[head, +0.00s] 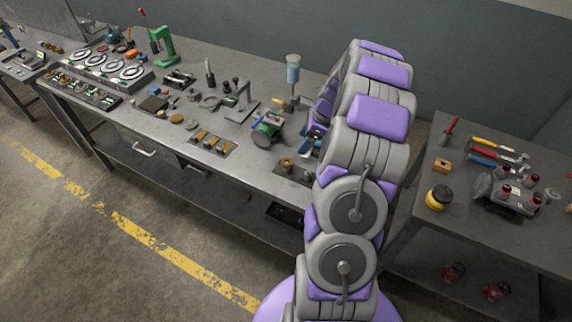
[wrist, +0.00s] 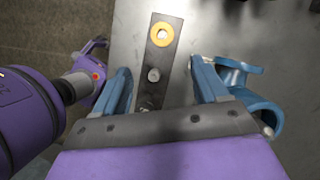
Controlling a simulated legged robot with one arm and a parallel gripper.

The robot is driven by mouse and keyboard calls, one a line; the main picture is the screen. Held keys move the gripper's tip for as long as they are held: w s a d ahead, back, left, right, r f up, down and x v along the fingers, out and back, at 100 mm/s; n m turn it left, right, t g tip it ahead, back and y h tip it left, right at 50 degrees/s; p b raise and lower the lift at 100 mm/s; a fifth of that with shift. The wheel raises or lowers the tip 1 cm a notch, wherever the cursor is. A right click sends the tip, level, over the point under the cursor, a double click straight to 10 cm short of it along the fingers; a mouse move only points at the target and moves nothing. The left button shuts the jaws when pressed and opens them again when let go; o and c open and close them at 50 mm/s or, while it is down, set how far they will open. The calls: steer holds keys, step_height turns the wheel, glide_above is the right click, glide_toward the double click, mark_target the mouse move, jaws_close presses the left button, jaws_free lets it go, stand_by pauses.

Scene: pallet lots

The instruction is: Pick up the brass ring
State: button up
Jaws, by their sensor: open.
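The brass ring (wrist: 169,36) lies at the far end of a narrow dark plate (wrist: 161,58) in the wrist view. Its centre looks pale; I cannot tell whether it is around a peg. In the head view the brass ring (head: 286,162) shows small on the dark plate near the bench's front edge, just left of my arm. My gripper (wrist: 162,74) is open and empty, its blue fingers on either side of the plate, with the ring beyond the fingertips. In the head view my gripper (head: 315,132) is partly hidden by my arm.
A blue curved part (wrist: 262,100) is right of the fingers. A green machine (head: 267,128) stands left of the gripper. A second table (head: 465,220) with tools is right.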

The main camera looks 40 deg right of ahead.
steer(key=b, duration=0.1)
glide_toward(287, 162)
steer(key=f, duration=0.2)
steer(key=b+x, duration=0.1)
steer(key=x, duration=0.1)
steer(key=b+x, duration=0.1)
steer(key=x, duration=0.2)
steer(key=shift+w+a, duration=0.2)
steer(key=shift+a, duration=0.1)
steer(key=shift+w+d+f, duration=0.1)
steer(key=shift+d+f, duration=0.1)
steer(key=shift+f, duration=0.15)
steer(key=shift+a+r, duration=0.1)
steer(key=shift+a, duration=0.15)
steer(key=shift+c, duration=0.3)
steer(key=shift+a+r, duration=0.1)
steer(key=shift+a, duration=0.2)
steer(key=c, duration=0.3)
steer(key=shift+d, duration=0.35)
steer(key=c, duration=0.8)
steer(key=shift+a, duration=0.1)
